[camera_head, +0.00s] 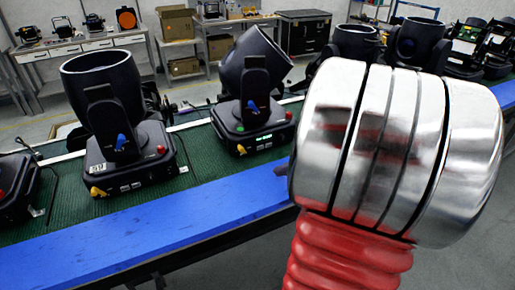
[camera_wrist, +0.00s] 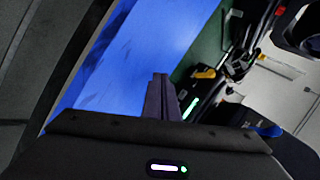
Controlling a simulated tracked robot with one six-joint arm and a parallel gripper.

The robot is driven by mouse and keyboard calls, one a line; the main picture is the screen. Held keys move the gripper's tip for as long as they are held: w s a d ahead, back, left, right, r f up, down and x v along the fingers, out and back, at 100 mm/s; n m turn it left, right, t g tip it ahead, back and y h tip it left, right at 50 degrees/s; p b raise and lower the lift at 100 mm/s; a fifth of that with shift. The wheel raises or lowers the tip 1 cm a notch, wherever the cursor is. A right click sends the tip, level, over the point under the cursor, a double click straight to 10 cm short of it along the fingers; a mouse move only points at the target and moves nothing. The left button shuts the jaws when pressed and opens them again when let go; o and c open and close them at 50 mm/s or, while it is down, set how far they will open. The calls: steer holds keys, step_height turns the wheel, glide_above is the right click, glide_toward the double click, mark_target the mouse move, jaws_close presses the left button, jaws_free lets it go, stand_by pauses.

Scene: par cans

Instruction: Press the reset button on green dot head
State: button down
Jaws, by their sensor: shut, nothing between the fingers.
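In the head view, a black moving head (camera_head: 250,75) stands on the green belt, with a green dot (camera_head: 239,129), a lit green display (camera_head: 258,140), a blue knob (camera_head: 252,104), a yellow knob (camera_head: 241,150) and a red button (camera_head: 288,115) on it. In the wrist view, my gripper (camera_wrist: 160,80) is shut and empty over the blue rail, short of a head base with a yellow knob (camera_wrist: 204,72) and a green display (camera_wrist: 190,108). A blue knob (camera_wrist: 268,131) shows at right. My silver and red arm hides the area right of this head.
Another black head (camera_head: 102,90) with a red button (camera_head: 161,149) stands to the left. More heads (camera_head: 418,40) stand to the right behind my arm. The blue rail (camera_head: 150,220) runs along the near edge of the green belt (camera_head: 195,150). Cables lie between heads.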

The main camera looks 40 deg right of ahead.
steer(key=shift+w, duration=0.1)
steer(key=shift+w+d, duration=0.45)
steer(key=shift+w, duration=0.9)
steer(key=shift+w+d, duration=0.4)
steer(key=shift+w, duration=1)
steer(key=shift+w+d, duration=0.45)
steer(key=shift+w, duration=0.9)
steer(key=shift+w+d, duration=0.25)
steer(key=shift+w, duration=0.45)
steer(key=shift+s, duration=0.1)
steer(key=shift+s+a, duration=0.25)
steer(key=shift+s, duration=0.4)
steer(key=shift+s, duration=0.1)
steer(key=shift+s+a, duration=0.3)
steer(key=shift+s, duration=0.65)
steer(key=shift+s+a, duration=0.3)
steer(key=shift+s, duration=0.6)
steer(key=shift+s+a, duration=0.15)
steer(key=shift+s, duration=0.3)
steer(key=shift+a, duration=0.1)
